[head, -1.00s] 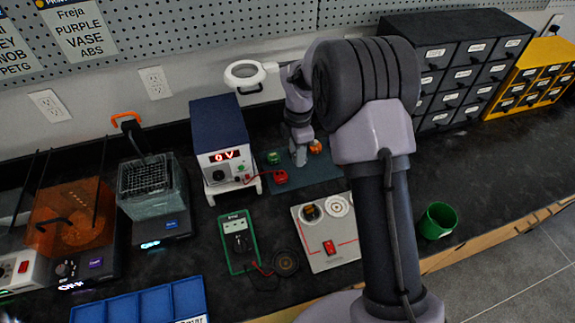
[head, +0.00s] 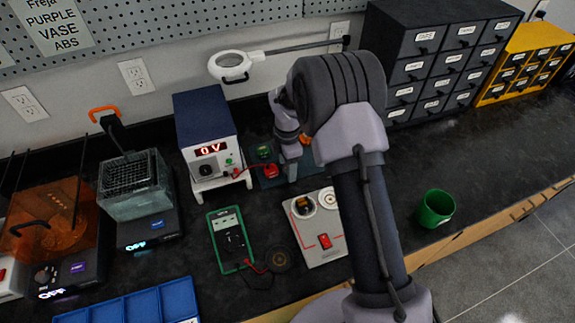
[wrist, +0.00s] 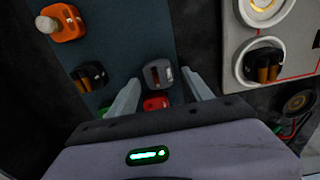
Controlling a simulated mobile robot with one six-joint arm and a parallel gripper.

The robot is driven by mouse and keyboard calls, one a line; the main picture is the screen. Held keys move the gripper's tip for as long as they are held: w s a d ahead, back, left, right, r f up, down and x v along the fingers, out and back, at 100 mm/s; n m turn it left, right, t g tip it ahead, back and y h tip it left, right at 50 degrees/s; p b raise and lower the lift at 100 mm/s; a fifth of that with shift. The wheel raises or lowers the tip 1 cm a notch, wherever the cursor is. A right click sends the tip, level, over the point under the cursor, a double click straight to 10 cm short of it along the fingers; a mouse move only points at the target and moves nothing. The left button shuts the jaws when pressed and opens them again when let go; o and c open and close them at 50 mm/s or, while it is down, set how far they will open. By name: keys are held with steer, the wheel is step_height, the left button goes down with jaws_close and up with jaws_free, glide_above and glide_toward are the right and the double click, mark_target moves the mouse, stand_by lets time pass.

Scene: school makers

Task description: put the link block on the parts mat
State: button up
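A grey block (wrist: 158,75), which looks like the link block, sits on the blue-grey parts mat (wrist: 120,28) near its right edge in the wrist view. My gripper (wrist: 160,78) is open, with one finger on each side of the grey block and a small gap showing at both sides. In the head view my gripper (head: 291,176) is low over the parts mat (head: 266,183) and hides the grey block. Whether the block's underside rests flat cannot be told.
A white board (head: 324,240) with round sockets lies at the right. The power supply (head: 207,135) stands left, and a green cup (head: 435,208) far right.

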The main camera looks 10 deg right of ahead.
steer(key=shift+r, duration=0.1)
steer(key=s+d+r+m+t+p, duration=0.1)
steer(key=s+r+m+p, duration=0.25)
steer(key=r, duration=1.05)
steer(key=s+r+m+t+p, duration=0.15)
steer(key=s+r+m, duration=0.35)
steer(key=r, duration=0.8)
steer(key=s+r+m+t+y, duration=0.1)
steer(key=s+r+m, duration=0.2)
steer(key=s+m, duration=0.5)
steer(key=s+r+m+t+y, duration=0.1)
steer(key=s+r+m+t, duration=0.1)
steer(key=s+m, duration=0.6)
steer(key=s+r, duration=0.1)
steer(key=s, duration=0.5)
steer(key=shift+r, duration=0.35)
step_height(320, 180, down, 2)
steer(key=shift+f+b, duration=0.1)
steer(key=shift+b, duration=0.95)
